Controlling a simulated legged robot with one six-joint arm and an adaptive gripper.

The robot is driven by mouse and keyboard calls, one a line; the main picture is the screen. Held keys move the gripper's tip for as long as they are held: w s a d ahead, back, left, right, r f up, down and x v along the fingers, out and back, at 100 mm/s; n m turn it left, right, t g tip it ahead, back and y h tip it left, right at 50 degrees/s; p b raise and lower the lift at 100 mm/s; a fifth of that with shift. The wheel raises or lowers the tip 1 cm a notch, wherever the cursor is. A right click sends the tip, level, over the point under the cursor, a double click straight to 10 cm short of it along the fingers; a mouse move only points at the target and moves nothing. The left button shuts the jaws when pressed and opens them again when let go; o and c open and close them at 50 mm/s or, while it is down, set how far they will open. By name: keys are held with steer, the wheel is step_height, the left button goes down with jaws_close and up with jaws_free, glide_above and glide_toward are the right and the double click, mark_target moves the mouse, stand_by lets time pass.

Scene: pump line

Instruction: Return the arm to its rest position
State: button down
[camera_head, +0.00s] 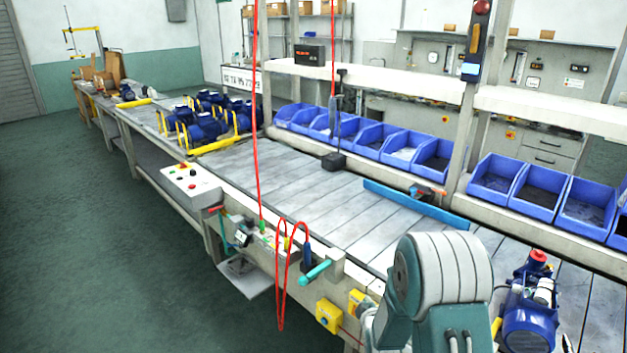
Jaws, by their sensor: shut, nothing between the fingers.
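A part of my arm (443,275) shows at the bottom right. It is a rounded grey-white joint cover with a teal housing and short cables below it. It stands in front of the near edge of the line. My gripper is not in view, and the rest of my arm is cut off by the bottom edge or hidden behind this joint.
A blue pump (530,320) stands on the line (300,195) right of my arm. A blue bar (415,203) lies across the line. Blue bins (515,188) line its far side. A control box (191,185) and red hanging hose (257,130) are at the near edge. Green floor (90,250) is clear at left.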

steer(key=s+r+m+g, duration=0.25)
steer(key=s+r, duration=0.25)
steer(key=r, duration=0.4)
steer(key=s+r+m+g, duration=0.1)
steer(key=s+r+m, duration=0.2)
steer(key=s+r, duration=0.5)
steer(key=s+r+m+g, duration=0.2)
steer(key=s+r+m, duration=0.1)
steer(key=s, duration=0.8)
steer(key=s+r+m+g, duration=0.2)
steer(key=s+r, duration=0.4)
steer(key=s, duration=0.5)
steer(key=shift+d+r+m, duration=0.2)
steer(key=shift+d+m, duration=0.25)
steer(key=shift+s, duration=0.1)
